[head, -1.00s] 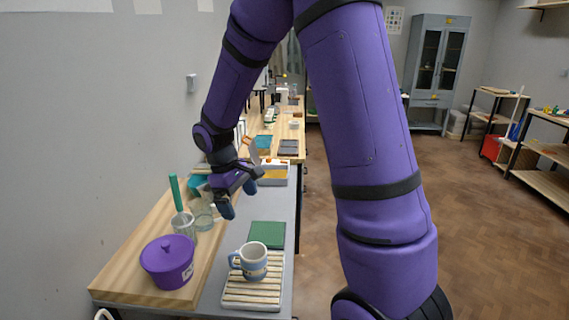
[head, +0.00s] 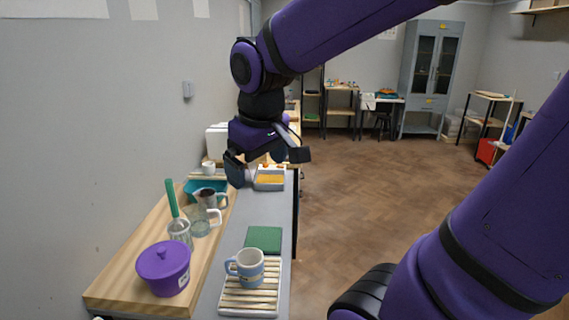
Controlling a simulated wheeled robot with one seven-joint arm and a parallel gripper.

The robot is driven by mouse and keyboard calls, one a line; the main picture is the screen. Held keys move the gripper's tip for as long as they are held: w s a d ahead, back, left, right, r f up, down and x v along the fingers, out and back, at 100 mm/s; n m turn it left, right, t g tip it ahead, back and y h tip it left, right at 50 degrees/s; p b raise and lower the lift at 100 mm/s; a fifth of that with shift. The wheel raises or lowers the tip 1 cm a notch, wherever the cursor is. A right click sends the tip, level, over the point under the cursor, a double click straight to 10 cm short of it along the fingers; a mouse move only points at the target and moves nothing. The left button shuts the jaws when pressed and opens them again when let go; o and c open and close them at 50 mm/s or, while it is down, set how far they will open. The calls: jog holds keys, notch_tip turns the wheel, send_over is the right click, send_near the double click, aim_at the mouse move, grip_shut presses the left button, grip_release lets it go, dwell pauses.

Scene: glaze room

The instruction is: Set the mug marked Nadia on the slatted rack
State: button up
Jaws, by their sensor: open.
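A white and blue mug (head: 250,266) stands upright on the slatted rack (head: 249,301), its handle to the left. It bears a mark near its base that is too small to read. The rack is a pale tray with wooden slats at the near end of the grey bench top. My gripper (head: 243,172) is open and empty, raised above the far part of the bench, well beyond the mug and apart from it. Part of the gripper is seen side-on.
A purple lidded pot (head: 163,268), a green-handled brush (head: 173,199) in a jar and a glass jug (head: 200,221) stand on the wooden board at left. A green pad (head: 263,239) lies behind the rack. A tray with yellow contents (head: 270,180) sits farther back. The floor at right is clear.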

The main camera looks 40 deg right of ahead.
jog(key=s+a+r+m+t+y, duration=0.1)
jog(key=s+r+t, duration=0.1)
jog(key=s, duration=0.6)
jog(key=shift+s+r+t, duration=0.15)
jog(key=shift+r+t, duration=0.25)
jog(key=shift+r, duration=0.05)
dwell(0.6)
